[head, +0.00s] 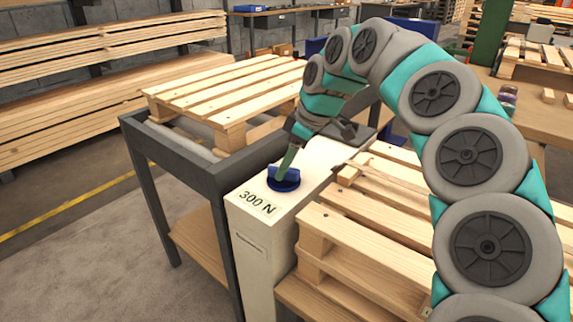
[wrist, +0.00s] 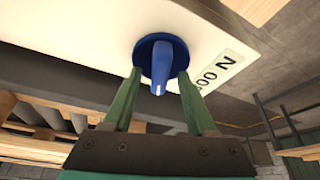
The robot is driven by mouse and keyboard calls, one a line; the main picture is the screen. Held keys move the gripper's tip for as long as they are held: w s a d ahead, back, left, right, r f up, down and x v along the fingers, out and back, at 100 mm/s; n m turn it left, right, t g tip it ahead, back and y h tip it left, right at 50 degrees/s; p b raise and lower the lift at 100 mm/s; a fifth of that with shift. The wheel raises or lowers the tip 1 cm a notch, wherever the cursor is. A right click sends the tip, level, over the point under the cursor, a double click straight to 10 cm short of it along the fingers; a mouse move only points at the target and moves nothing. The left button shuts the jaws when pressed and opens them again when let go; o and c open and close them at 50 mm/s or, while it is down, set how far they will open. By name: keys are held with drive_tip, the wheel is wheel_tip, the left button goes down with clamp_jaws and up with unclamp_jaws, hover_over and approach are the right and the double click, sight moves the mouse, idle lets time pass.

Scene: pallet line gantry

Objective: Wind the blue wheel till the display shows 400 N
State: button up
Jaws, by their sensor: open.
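The blue wheel (head: 288,184) sits on top of a cream box (head: 262,238) near its front edge. It also shows in the wrist view (wrist: 161,50) as a round disc with a raised grip bar. The display (head: 257,203) on the box top beside the wheel reads 300 N. In the wrist view the display (wrist: 215,74) is partly cut off by a finger. My gripper (wrist: 157,84) is open, its two green fingers on either side of the wheel's grip bar. I cannot tell whether they touch it. In the head view my gripper (head: 285,168) covers part of the wheel.
A dark-framed table (head: 185,150) with a wooden pallet (head: 225,90) stands left of the box. More pallets (head: 375,235) lie close on the right. Stacked planks (head: 100,110) stand at the back left. The floor at the front left is clear.

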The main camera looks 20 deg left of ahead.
drive_tip(key=shift+a+f, duration=0.15)
drive_tip(key=shift+f, duration=0.2)
drive_tip(key=shift+c, duration=0.4)
clamp_jaws()
